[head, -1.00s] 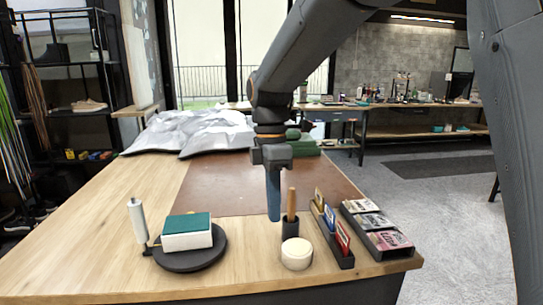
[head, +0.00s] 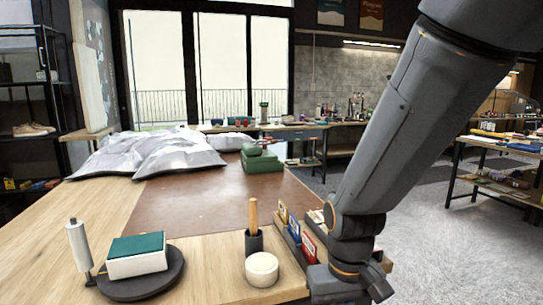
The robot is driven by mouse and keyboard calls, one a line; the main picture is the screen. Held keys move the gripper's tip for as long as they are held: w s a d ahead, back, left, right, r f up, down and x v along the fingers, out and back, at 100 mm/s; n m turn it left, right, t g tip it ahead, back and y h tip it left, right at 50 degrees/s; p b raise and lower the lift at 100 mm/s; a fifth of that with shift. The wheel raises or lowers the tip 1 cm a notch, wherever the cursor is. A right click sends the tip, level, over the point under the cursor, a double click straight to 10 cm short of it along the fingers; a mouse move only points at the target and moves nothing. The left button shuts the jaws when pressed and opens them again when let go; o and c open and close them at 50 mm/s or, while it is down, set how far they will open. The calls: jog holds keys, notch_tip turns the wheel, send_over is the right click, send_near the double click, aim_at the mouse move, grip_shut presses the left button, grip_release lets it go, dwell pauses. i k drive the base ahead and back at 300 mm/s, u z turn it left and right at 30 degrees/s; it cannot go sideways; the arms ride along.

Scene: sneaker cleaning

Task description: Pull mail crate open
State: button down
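I cannot make out a mail crate in the head view. My arm comes down from the top right and ends at the bottom edge, right of the table's front items. Its wrist joints show there, but my gripper's fingers are out of the frame, so what they do or hold is hidden.
The wooden table (head: 62,220) carries a brown mat (head: 200,205), silver bags (head: 150,155) and green boxes (head: 262,160). Near its front stand a white block with a green top (head: 137,255), a round white tub (head: 262,269) and a card holder (head: 307,246). Grey floor (head: 440,250) is open at right.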

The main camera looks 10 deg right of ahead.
aim_at(291, 136)
jog(key=z, duration=1.75)
jog(key=i, duration=3.05)
jog(key=u, duration=2.05)
jog(key=i, duration=3.05)
jog(key=u, duration=0.05)
